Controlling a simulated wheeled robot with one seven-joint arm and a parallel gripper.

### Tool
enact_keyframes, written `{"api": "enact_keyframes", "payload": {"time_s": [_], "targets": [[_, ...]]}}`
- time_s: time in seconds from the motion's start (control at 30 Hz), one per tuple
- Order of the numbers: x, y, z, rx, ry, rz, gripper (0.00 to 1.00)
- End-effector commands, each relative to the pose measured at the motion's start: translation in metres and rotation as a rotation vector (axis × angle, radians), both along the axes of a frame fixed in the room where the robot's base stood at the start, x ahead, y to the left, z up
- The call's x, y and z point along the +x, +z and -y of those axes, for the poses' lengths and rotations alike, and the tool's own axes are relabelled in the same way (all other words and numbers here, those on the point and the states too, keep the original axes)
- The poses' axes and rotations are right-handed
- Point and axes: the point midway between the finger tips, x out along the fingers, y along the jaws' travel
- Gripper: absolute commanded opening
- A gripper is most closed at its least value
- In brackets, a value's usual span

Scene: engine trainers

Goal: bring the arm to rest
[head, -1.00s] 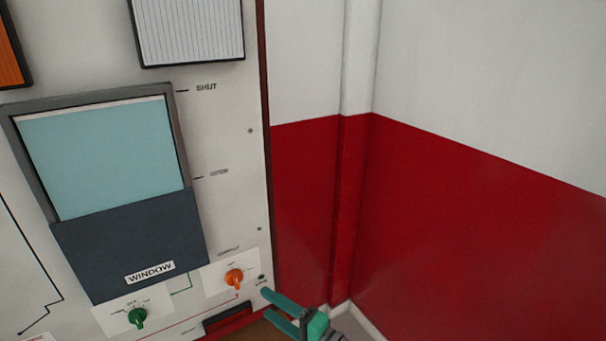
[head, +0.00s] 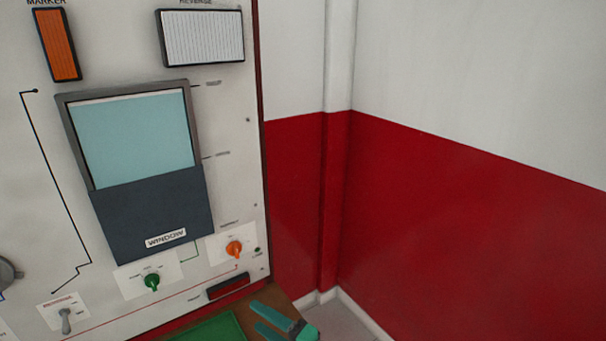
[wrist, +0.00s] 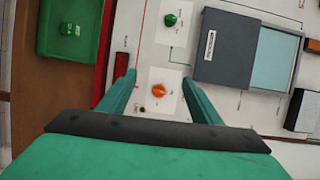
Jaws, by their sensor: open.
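My gripper (head: 268,319) shows at the bottom of the head view, with its two teal fingers apart and nothing between them. It is in front of the panel's lower right corner, near the wooden ledge. In the wrist view, my gripper (wrist: 160,90) has its fingers spread on either side of the orange knob (wrist: 158,90), which lies beyond them on the panel. The orange knob also shows in the head view (head: 234,248), up and left of the fingers and apart from them.
The white panel (head: 233,150) carries a window unit (head: 155,215), a green knob (head: 152,282) and a dark red display (head: 228,286). A green tray (head: 212,330) lies on the ledge below; a small green object (wrist: 70,29) is in it. Red and white walls close the right side.

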Motion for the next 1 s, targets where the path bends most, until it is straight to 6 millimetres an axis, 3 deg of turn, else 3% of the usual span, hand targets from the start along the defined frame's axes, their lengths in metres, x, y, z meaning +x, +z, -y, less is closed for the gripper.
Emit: {"api": "enact_keyframes", "payload": {"time_s": [0.37,0.57,0.8,1.0], "targets": [[-0.016,-0.056,0.004,-0.078,-0.140,-0.025,0.59],[-0.038,-0.102,0.012,-0.168,-0.253,-0.038,0.59],[-0.094,-0.167,0.039,-0.373,-0.438,-0.032,0.59],[-0.152,-0.199,0.062,-0.576,-0.551,0.005,0.59]]}}
